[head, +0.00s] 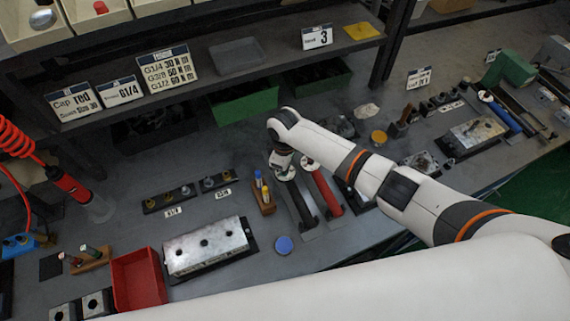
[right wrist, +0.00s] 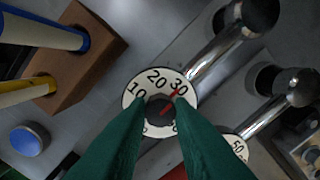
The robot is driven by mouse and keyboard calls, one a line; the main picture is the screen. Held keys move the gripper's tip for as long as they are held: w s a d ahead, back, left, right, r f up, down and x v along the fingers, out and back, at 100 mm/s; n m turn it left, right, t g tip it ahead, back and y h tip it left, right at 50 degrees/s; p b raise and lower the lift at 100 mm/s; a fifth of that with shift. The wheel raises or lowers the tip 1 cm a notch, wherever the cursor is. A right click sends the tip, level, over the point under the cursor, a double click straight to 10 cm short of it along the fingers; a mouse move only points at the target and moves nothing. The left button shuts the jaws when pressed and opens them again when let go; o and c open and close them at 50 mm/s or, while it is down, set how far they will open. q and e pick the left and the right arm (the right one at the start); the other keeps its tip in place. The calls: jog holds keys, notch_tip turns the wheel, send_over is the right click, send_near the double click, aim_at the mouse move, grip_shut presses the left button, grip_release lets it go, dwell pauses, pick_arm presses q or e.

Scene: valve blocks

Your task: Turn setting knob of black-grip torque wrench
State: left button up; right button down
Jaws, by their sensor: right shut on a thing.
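The black-grip torque wrench (head: 304,207) lies on the bench beside the red-grip torque wrench (head: 327,192). Its white dial (right wrist: 148,80) faces up in the right wrist view, with 10, 20 and 30 readable and the red pointer near 30. My right gripper (head: 283,173) is over this dial. In the right wrist view, its green fingers (right wrist: 161,104) are shut on the dark setting knob (right wrist: 157,107) at the dial's centre, hiding the dial's lower part. The neighbouring dial (right wrist: 237,148), showing 50, is partly hidden by a finger. My left gripper is not in view.
A wooden holder (right wrist: 98,45) with a blue and a yellow marker stands close to the left of the dial. A shelf (head: 220,85) overhangs the back.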

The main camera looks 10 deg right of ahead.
jog(key=c, duration=1.3)
grip_release()
notch_tip(320, 180, up, 12)
jog(key=shift+s+a+b, duration=0.1)
jog(key=shift+b, duration=1.1)
